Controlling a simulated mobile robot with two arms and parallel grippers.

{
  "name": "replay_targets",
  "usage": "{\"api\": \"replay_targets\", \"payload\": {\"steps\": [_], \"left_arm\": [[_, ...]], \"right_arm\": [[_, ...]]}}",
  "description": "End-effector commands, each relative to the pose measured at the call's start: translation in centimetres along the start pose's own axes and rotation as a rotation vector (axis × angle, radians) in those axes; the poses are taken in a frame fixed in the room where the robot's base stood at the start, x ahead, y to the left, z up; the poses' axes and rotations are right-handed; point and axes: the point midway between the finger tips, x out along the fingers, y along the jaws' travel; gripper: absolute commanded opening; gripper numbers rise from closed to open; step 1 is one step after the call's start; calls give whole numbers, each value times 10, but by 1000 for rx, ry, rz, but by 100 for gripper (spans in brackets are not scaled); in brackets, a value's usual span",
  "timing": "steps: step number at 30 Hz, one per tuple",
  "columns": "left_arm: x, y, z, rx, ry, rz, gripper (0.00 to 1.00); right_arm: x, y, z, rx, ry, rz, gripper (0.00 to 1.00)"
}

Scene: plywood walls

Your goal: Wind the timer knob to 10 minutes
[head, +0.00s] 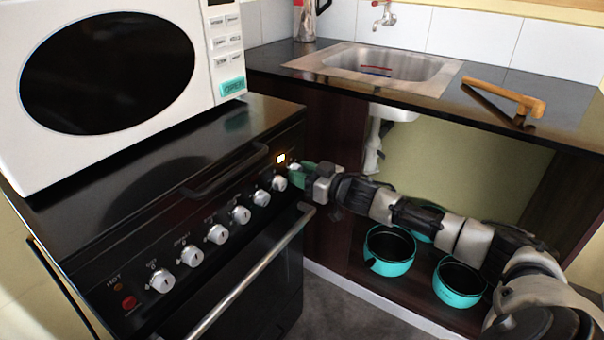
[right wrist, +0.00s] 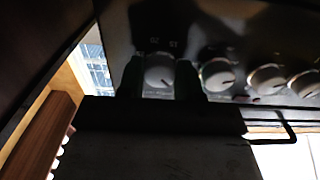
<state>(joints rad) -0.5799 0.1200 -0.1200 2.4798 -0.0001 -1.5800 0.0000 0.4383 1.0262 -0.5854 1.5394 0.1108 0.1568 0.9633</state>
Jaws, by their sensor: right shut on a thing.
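The timer knob (right wrist: 159,76) is the silver knob at the end of the stove's row, with the numbers 20 and 15 printed above it in the right wrist view. In the head view the timer knob (head: 279,183) is the far right one, below a lit orange light. My right gripper (head: 287,176) reaches it from the right. In the right wrist view the right gripper's (right wrist: 161,80) dark fingers stand on both sides of the knob, shut on it. The knob's pointer is hard to read. My left gripper is not in view.
The black stove (head: 200,170) has several other silver knobs (head: 218,234) and an oven door handle (head: 245,285). A white microwave (head: 110,80) stands on it. Teal pots (head: 390,250) sit on the shelf under the sink (head: 380,68). A brown wooden-handled object (head: 515,98) lies on the counter.

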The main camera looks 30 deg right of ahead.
Motion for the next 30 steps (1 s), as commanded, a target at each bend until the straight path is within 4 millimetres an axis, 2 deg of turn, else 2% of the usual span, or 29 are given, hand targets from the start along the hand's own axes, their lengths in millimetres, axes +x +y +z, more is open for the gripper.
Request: {"api": "replay_targets", "payload": {"steps": [5, 6, 10, 11, 22, 30], "left_arm": [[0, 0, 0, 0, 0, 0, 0], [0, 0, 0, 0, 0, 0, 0], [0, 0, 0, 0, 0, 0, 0], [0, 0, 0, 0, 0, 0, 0], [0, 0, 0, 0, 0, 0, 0], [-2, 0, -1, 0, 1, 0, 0]], "right_arm": [[0, 0, 0, 0, 0, -1, 11], [0, 0, 0, 0, 0, -1, 38], [0, 0, 0, 0, 0, -1, 58], [0, 0, 0, 0, 0, -1, 60], [-5, 0, 1, 1, -1, 1, 60], [-34, 0, 2, 1, -5, 0, 60]]}}
